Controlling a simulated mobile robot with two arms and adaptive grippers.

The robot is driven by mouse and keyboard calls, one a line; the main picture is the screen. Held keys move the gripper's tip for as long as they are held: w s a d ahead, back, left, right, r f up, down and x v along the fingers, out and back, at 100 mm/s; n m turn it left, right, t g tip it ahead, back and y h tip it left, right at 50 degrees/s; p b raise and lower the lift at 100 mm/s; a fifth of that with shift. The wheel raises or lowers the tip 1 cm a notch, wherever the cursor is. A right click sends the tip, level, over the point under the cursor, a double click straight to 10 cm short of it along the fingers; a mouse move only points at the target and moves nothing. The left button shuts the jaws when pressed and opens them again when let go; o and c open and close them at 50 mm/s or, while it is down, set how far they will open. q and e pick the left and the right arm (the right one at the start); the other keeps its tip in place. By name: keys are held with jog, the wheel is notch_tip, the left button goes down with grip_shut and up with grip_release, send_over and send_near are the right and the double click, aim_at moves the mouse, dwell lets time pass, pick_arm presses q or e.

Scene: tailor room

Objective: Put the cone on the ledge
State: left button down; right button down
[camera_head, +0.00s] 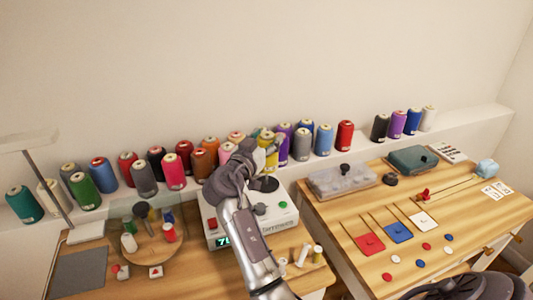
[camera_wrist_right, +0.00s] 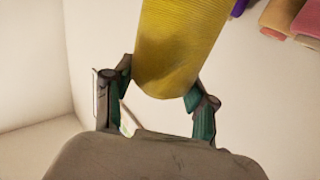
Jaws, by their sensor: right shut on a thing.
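The yellow cone of thread (camera_head: 268,139) is in my right gripper (camera_head: 268,150), near the middle of the head view. In the right wrist view the yellow cone (camera_wrist_right: 180,45) fills the space between the two green-padded fingers, which are shut on it. The white ledge (camera_head: 465,128) runs along the wall behind the tables. The cone appears in front of or over the ledge, among the standing cones; I cannot tell whether its base touches the ledge. My gripper hides part of it. My left gripper is not in view.
Several coloured cones stand along the ledge, with a purple cone (camera_head: 285,138) close right of the held one. The ledge has a gap between the red cone (camera_head: 345,135) and the dark grey cone (camera_head: 380,127). A white machine (camera_head: 225,232) sits below my right arm.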

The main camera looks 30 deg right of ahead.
jog(key=shift+f, duration=0.25)
notch_tip(320, 180, down, 4)
jog(key=shift+f, duration=0.2)
jog(key=shift+c, duration=1.8)
grip_release()
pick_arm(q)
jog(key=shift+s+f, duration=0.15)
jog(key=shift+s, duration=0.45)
